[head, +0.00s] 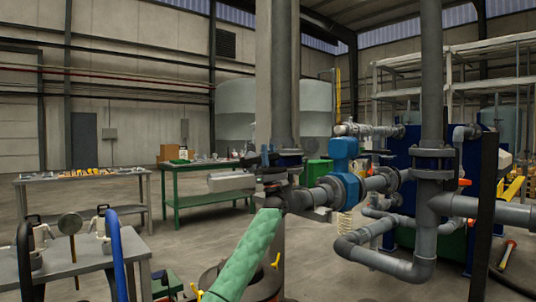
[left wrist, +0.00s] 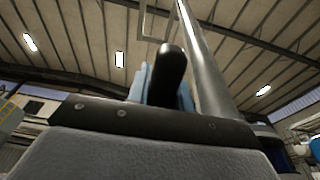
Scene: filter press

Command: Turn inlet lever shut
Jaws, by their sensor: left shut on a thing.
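My left arm in its green sleeve reaches up from the bottom middle of the head view. My left gripper (head: 268,160) is at the dark fittings under the tall grey pipe. In the left wrist view, the light blue finger pads of this gripper (left wrist: 163,85) are shut around a black handle, the inlet lever (left wrist: 170,70). The lever's rounded end points up and sticks out past the pads. In the head view the lever is hard to make out among the dark parts, and its angle to the pipe cannot be told. My right gripper is not in view.
A blue valve body (head: 344,155) sits on the piping right of my gripper. Grey pipes (head: 380,262) bend low in front of the blue press frame. A green table (head: 190,199) stands behind on the left. A grey table (head: 75,262) is nearer at left. The floor between is mostly clear.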

